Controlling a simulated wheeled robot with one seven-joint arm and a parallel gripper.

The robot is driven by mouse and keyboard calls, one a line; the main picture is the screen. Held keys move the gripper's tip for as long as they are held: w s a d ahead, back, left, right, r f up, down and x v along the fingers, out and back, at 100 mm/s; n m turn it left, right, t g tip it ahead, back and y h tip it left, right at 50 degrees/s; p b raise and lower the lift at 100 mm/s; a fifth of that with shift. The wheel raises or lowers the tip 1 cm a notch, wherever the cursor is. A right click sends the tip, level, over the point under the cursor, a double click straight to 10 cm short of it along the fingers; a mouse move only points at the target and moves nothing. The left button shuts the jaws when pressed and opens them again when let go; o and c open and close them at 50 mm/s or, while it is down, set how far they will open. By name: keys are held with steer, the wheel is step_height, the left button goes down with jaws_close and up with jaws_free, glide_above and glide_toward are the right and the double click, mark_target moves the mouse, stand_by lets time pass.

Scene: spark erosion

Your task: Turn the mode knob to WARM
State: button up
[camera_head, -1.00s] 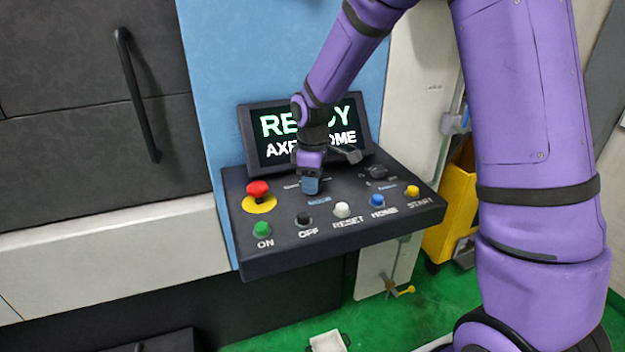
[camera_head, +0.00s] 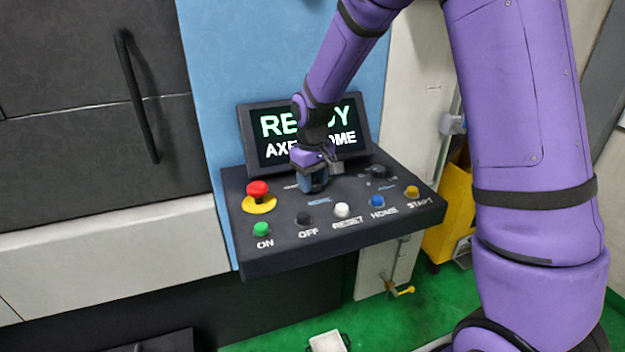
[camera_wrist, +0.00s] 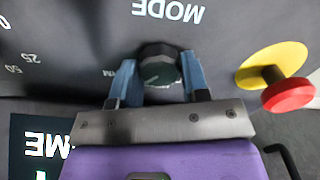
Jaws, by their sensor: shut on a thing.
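The dark mode knob (camera_wrist: 158,66) sits between the two blue fingers of my gripper (camera_wrist: 157,85) in the wrist view. The fingers are shut on its sides. The MODE label (camera_wrist: 168,11) shows upside down above it there. Part of a small label ending in "M" shows just left of the knob; the other position labels are hidden or unreadable. I cannot tell where the knob's mark points. In the head view my gripper (camera_head: 313,184) is down on the panel, in front of the screen, and hides the knob.
The black panel (camera_head: 290,250) carries a red emergency button (camera_head: 258,190) left of my gripper and a second dark knob (camera_head: 378,172) to its right. A row of buttons runs along the front. The screen (camera_head: 310,135) reads READY, partly covered by my arm.

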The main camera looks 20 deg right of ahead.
mark_target(313, 181)
stand_by(0.3)
steer(key=o, duration=0.9)
steer(key=shift+o, duration=0.2)
steer(key=shift+r, duration=0.1)
step_height(313, 181, up, 11)
steer(key=shift+f, duration=0.2)
